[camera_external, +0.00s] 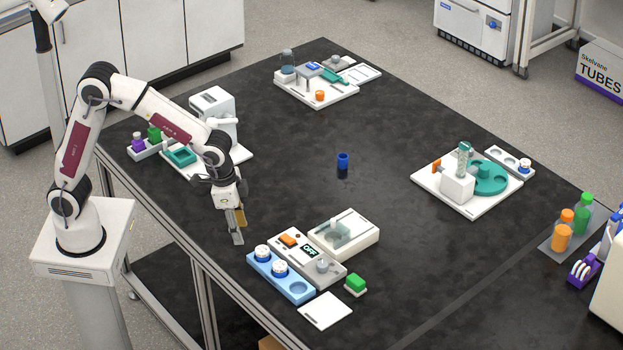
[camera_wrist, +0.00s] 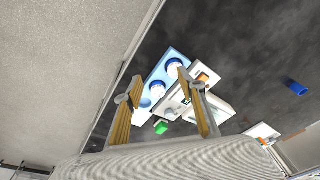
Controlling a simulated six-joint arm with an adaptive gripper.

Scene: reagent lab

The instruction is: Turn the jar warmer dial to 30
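The white unit (camera_external: 307,258) that looks like the jar warmer stands at the front of the table. It has an orange switch (camera_external: 288,240), a small display (camera_external: 310,250) reading OFF, and a grey dial (camera_external: 323,265) at its right end. I cannot read the dial's setting. My gripper (camera_external: 238,230) points down near the table's left edge, left of the unit and apart from it. In the wrist view my gripper (camera_wrist: 156,90) has its two fingers spread with nothing held. The orange switch also shows there (camera_wrist: 203,78); my right finger hides part of the unit.
A light-blue rack (camera_external: 296,289) with two blue-and-white-lidded jars sits along the unit's front side. A white box with a clear cover (camera_external: 363,243) is behind it. A green block (camera_external: 355,283) and white pad (camera_external: 325,310) lie nearby. A blue cup (camera_external: 342,161) stands mid-table, with free room around it.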

